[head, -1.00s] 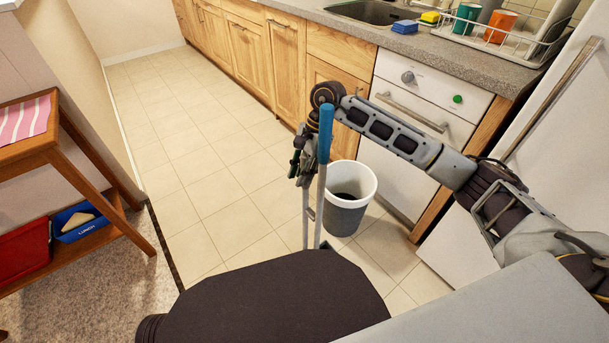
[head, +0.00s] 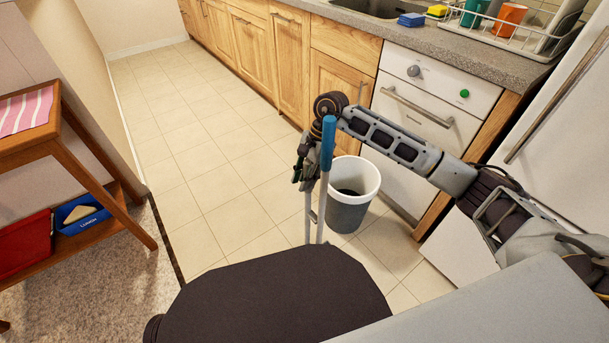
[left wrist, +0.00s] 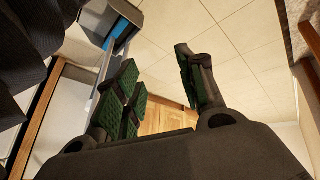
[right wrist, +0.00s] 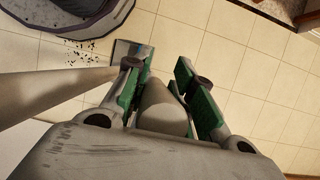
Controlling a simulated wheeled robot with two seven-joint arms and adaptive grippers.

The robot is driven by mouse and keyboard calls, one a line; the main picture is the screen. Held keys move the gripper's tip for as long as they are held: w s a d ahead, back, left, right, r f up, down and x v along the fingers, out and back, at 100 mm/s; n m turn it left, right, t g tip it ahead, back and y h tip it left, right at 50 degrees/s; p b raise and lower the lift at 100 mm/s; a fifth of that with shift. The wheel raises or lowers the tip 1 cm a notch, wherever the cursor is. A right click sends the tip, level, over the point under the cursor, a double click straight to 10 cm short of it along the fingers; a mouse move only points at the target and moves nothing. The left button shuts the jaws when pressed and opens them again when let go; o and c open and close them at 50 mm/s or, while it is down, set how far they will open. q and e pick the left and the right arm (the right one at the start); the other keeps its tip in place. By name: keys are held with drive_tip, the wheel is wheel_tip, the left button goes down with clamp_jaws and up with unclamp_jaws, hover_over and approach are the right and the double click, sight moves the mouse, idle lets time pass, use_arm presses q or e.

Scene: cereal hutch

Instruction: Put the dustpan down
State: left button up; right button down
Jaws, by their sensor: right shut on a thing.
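In the head view, my right gripper (head: 299,172) is beside an upright pale pole with a blue grip (head: 328,145). A second thin pole (head: 307,218) runs down below the gripper; the lower ends are hidden behind my dark base. In the right wrist view, my right gripper (right wrist: 165,100) is shut around a pale rounded handle (right wrist: 163,108), taken as the dustpan's. A flat grey piece with a bluish edge (right wrist: 136,52) shows past the fingers, near the floor; I cannot tell whether it is the pan. My left gripper (left wrist: 160,85) is open and empty in the left wrist view.
A grey and white bin (head: 351,195) stands on the tiles close to the poles, before the white dishwasher (head: 428,95). Dark crumbs (right wrist: 88,54) lie near my base. A wooden trolley (head: 95,190) stands left.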

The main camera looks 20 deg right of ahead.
drive_tip(key=shift+f, duration=0.8)
drive_tip(key=c, duration=1.5)
unclamp_jaws()
drive_tip(key=shift+f, duration=0.1)
drive_tip(key=shift+c, duration=0.2)
drive_tip(key=o, duration=0.3)
use_arm(q)
drive_tip(key=shift+s+d+f, duration=0.1)
drive_tip(key=shift+s+f, duration=0.1)
drive_tip(key=shift+f, duration=0.95)
use_arm(e)
drive_tip(key=shift+o, duration=0.2)
use_arm(q)
drive_tip(key=shift+r, duration=0.1)
use_arm(e)
drive_tip(key=shift+w+d+r, duration=0.1)
drive_tip(key=shift+d+r, duration=0.05)
drive_tip(key=shift+r, duration=0.55)
use_arm(q)
wheel_tip(320, 180, up, 7)
drive_tip(key=a+g+p, duration=0.1)
drive_tip(key=p, duration=0.1)
drive_tip(key=shift+s+a+y+p, duration=0.25)
drive_tip(key=shift+a+y+p, duration=0.05)
use_arm(e)
drive_tip(key=v, duration=1)
drive_tip(key=shift+d+r, duration=0.15)
drive_tip(key=shift+r, duration=0.2)
